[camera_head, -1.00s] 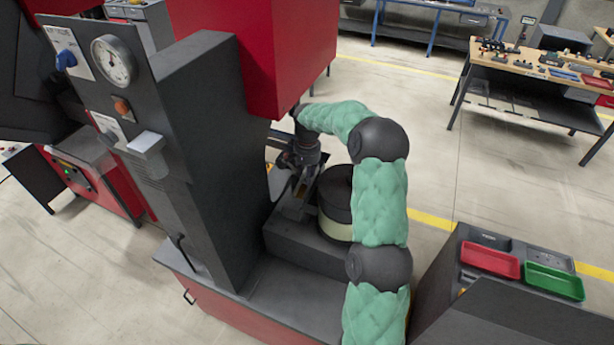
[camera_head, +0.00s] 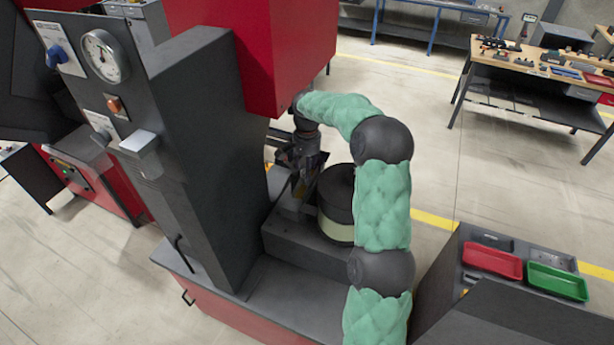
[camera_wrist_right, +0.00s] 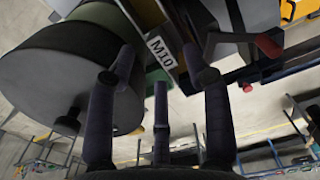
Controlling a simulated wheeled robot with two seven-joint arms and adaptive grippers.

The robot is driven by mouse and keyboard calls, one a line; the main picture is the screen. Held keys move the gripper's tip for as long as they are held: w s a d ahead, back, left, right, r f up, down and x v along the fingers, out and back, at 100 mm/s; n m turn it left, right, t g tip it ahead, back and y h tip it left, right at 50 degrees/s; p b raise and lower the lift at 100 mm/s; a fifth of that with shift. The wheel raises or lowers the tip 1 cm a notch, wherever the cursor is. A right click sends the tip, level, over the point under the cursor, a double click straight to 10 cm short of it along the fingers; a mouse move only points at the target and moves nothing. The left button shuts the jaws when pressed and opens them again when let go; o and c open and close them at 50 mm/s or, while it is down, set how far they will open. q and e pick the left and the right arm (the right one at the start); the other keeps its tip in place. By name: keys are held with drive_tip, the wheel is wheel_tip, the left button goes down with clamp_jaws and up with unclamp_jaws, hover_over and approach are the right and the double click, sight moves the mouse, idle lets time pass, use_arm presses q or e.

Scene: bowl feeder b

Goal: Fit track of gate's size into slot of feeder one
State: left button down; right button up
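My right gripper (camera_head: 303,165) is beside the dark round bowl of a feeder (camera_head: 336,230), under the red overhang. In the right wrist view its fingers (camera_wrist_right: 163,85) are spread apart, and I see nothing clamped between them. A dark strip with a white M10 label (camera_wrist_right: 161,48) lies beyond the fingertips; I cannot tell whether it is a track or part of the gate. The slot is hidden or too small to tell. My left gripper is out of view.
A tall dark machine column (camera_head: 205,170) with a pressure gauge (camera_head: 105,55) stands close left of the gripper. A red tray (camera_head: 492,261) and a green tray (camera_head: 556,282) lie on a stand at right. A wooden workbench (camera_head: 540,68) stands behind.

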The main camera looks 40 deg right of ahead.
wheel_tip(320, 180, up, 8)
drive_tip(key=b, duration=0.1)
drive_tip(key=shift+s+f, duration=0.1)
drive_tip(key=shift+f, duration=0.15)
idle(0.5)
